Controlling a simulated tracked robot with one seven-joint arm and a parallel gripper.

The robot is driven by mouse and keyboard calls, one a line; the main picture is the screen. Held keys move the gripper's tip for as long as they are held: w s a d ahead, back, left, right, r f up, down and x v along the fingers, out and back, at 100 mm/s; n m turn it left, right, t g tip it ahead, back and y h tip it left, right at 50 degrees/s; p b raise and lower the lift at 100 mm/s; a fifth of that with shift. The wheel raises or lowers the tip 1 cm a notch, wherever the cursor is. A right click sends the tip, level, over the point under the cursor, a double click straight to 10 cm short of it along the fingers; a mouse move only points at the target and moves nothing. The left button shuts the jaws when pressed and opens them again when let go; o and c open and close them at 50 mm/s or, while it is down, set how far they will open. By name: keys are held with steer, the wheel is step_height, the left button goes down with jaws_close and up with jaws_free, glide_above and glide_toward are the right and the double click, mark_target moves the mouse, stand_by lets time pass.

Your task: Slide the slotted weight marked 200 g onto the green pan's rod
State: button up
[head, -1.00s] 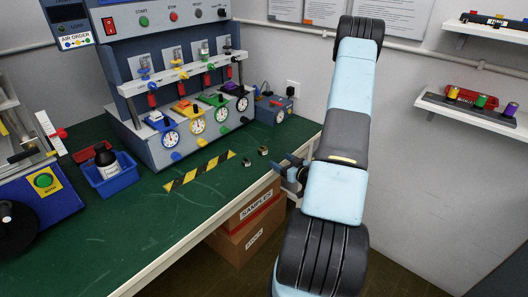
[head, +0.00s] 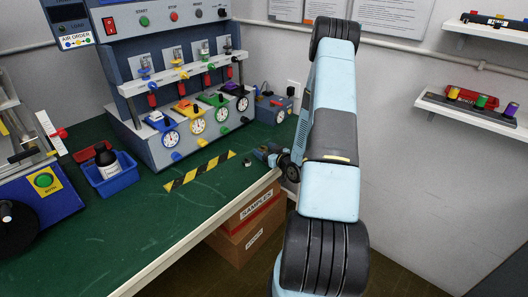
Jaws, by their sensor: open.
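The green pan (head: 212,99) is third from the left in the row of coloured pans on the test stand, above a white dial. Its rod is too small to make out clearly. One small dark slotted weight (head: 248,163) stands on the green bench near its right edge; its marking cannot be read. My gripper (head: 260,153) is low over the bench edge, just right of and behind that weight, pointing left. It is open. The spot of a second small weight is hidden by the gripper; I cannot tell whether that weight is between the fingers.
A yellow-and-black striped strip (head: 200,171) lies left of the weight. A blue bin (head: 112,176) with a dark bottle stands further left. A small blue-grey box (head: 273,109) is behind my gripper. The front bench top is clear.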

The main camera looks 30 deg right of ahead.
steer(key=shift+x, duration=1)
steer(key=shift+c, duration=0.4)
steer(key=c, duration=1.1)
steer(key=shift+r, duration=0.15)
